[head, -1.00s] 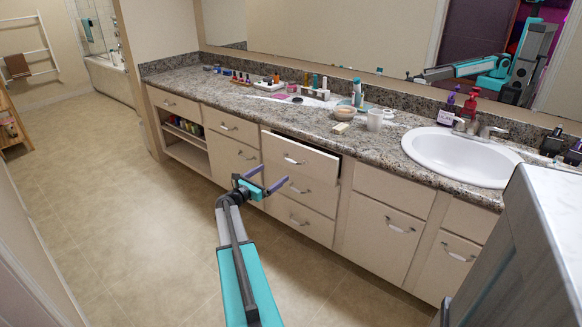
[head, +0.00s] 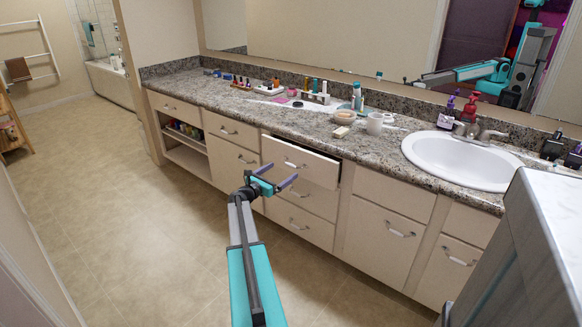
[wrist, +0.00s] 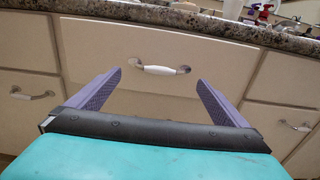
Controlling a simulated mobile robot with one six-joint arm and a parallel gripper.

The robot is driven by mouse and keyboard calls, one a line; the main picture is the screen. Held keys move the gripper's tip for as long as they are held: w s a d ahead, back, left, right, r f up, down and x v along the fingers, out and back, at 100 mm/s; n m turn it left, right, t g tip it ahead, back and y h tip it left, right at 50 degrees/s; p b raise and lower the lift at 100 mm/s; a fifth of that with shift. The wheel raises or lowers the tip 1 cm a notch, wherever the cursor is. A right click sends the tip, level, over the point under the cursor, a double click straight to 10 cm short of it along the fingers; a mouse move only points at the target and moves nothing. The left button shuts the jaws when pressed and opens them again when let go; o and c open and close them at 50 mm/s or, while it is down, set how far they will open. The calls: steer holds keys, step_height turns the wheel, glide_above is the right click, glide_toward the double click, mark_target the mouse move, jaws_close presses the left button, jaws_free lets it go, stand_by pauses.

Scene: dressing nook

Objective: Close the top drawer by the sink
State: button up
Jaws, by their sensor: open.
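The top drawer (head: 318,168) by the sink stands partly pulled out from the cream cabinet, with a dark gap along its top edge. Its white handle with metal ends also shows in the wrist view (wrist: 160,69), centred between my fingers. My gripper (head: 284,171) is open and empty, in front of this drawer at about handle height. In the wrist view its two purple fingers (wrist: 159,77) point at the drawer front, one to each side of the handle. I cannot tell whether the fingertips touch the front.
The white sink (head: 462,160) is set in the granite counter to the right. Bottles, a cup (head: 375,123) and other small items stand on the counter above the drawer. Closed drawers and doors surround it. The tiled floor (head: 120,220) at left is clear.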

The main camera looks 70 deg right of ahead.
mark_target(291, 165)
steer(key=x, duration=0.7)
steer(key=shift+s+d, duration=0.1)
steer(key=shift+d, duration=0.2)
steer(key=shift+c, duration=0.3)
